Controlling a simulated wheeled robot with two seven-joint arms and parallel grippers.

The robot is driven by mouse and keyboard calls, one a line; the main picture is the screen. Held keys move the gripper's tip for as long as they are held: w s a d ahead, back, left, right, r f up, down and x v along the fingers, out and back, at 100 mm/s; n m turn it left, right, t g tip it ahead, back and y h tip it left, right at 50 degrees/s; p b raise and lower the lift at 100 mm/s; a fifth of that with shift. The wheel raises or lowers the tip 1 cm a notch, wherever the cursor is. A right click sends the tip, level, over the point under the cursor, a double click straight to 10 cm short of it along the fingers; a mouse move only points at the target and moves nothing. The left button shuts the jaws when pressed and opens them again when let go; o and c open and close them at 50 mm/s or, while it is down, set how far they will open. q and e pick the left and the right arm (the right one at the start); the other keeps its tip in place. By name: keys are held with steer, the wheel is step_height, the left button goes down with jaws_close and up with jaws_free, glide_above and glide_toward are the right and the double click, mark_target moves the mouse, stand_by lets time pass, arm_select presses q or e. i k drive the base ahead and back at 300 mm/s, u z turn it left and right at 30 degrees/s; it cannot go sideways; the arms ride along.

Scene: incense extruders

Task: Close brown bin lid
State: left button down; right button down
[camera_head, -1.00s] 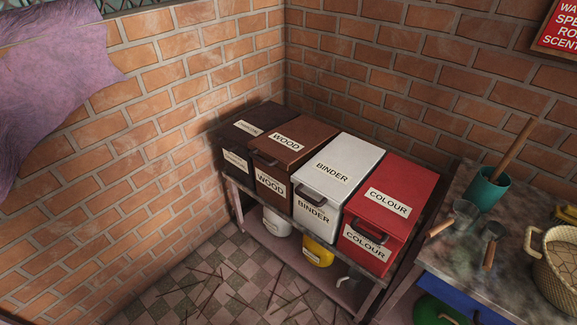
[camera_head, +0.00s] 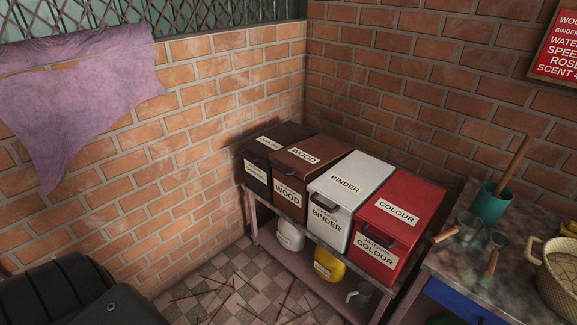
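The brown bin (camera_head: 290,199) labelled WOOD stands on a shelf rack against the brick wall, between a darker bin and the white bin. Its brown lid (camera_head: 327,156) lies over the top, about level with the neighbouring lids, and appears shut. A dark handle shows at the lid's front edge. A black, rounded shape at the bottom left looks like part of my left arm, but no fingers show. Neither gripper is in view.
The dark bin (camera_head: 254,172), white BINDER bin (camera_head: 331,208) and red COLOUR bin (camera_head: 402,211) share the rack. A worktable (camera_head: 452,265) with a teal pot (camera_head: 489,205) and a basket (camera_head: 560,270) is at right. Sticks lie on the checkered floor (camera_head: 227,277).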

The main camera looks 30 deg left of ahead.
mark_target(301, 159)
steer(key=z, duration=0.3)
steer(key=i, duration=0.8)
steer(key=u, duration=0.65)
steer(key=i, duration=0.65)
steer(key=u, duration=0.7)
